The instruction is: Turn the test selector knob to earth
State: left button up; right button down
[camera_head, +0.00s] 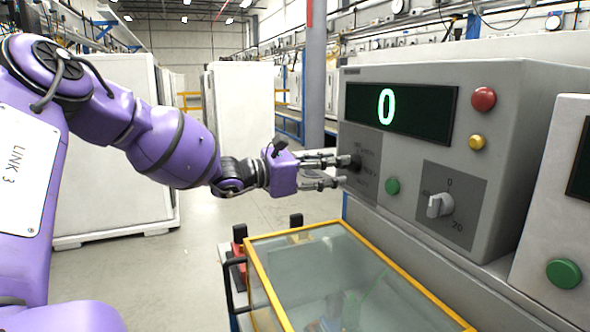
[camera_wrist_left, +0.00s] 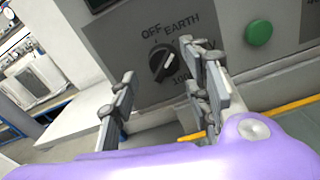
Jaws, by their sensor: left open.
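The test selector knob (camera_wrist_left: 163,62) is a round black knob with a pale pointer line, on a dark grey plate. The labels OFF and EARTH are legible above it. The lower labels are partly covered by my fingers. The pointer line is tilted; I cannot tell for sure which label it marks. In the head view the knob (camera_head: 354,163) is a small dark shape at the fingertips. My left gripper (camera_head: 340,171) is open in front of the plate. In the left wrist view its fingers stand apart on either side of the knob; contact is not clear.
The panel carries a display reading 0 (camera_head: 400,108), a red button (camera_head: 483,99), a yellow button (camera_head: 477,142), a green button (camera_head: 392,186) and a white knob (camera_head: 439,205). A glass-topped box with a yellow frame (camera_head: 392,270) stands below my gripper.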

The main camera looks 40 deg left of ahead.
pick_arm(q)
jog(key=v, duration=0.8)
jog(key=shift+s+a, duration=0.25)
jog(key=shift+s, duration=0.1)
